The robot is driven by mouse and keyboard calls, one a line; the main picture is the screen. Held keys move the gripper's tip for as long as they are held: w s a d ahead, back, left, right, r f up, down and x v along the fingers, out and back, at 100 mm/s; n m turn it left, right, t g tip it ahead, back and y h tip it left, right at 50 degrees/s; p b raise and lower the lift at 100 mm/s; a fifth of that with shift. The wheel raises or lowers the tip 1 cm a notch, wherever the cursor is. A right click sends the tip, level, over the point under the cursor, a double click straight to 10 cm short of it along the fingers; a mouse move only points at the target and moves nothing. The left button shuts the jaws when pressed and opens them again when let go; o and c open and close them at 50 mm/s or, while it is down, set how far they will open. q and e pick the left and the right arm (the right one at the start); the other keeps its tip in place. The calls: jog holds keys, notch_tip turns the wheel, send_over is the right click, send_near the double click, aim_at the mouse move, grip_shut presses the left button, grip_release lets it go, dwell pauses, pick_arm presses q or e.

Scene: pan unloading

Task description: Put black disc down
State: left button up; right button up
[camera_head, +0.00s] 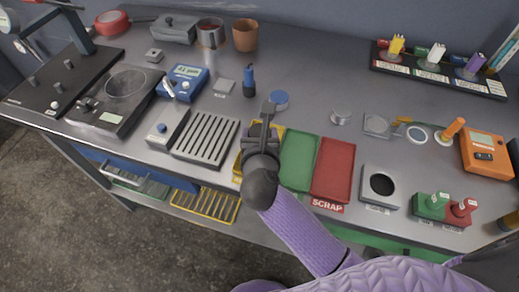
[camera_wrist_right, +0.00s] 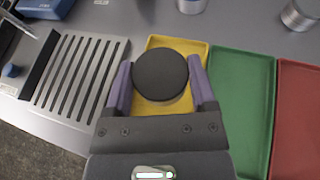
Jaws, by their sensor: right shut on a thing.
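The black disc (camera_wrist_right: 160,73) is round and flat. It sits between the two purple-sided fingers of my right gripper (camera_wrist_right: 160,80), which is shut on it. In the wrist view the disc overlaps the yellow tray (camera_wrist_right: 197,47); the gap between disc and tray floor is hard to judge. In the head view my right gripper (camera_head: 265,122) is over the yellow tray (camera_head: 238,166) and hides much of it. I cannot make out the disc clearly there. My left gripper is not in view.
A green tray (camera_head: 298,160) and a red scrap tray (camera_head: 334,170) stand right of the yellow one. A slotted rack (camera_head: 206,137) stands close on its left.

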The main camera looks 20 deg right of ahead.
notch_tip(320, 180, down, 2)
jog(key=shift+f+b, duration=0.25)
jog(key=shift+b, duration=0.1)
jog(key=shift+f, duration=0.35)
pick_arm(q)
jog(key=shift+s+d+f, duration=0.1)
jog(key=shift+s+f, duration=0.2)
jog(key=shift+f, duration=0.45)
pick_arm(e)
jog(key=shift+r, duration=0.1)
jog(key=shift+f, duration=0.2)
jog(key=o, duration=1.3)
jog(key=shift+r, duration=0.35)
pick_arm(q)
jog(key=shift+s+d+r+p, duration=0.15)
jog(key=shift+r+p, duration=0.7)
pick_arm(e)
jog(key=v, duration=0.7)
jog(key=shift+s, duration=0.3)
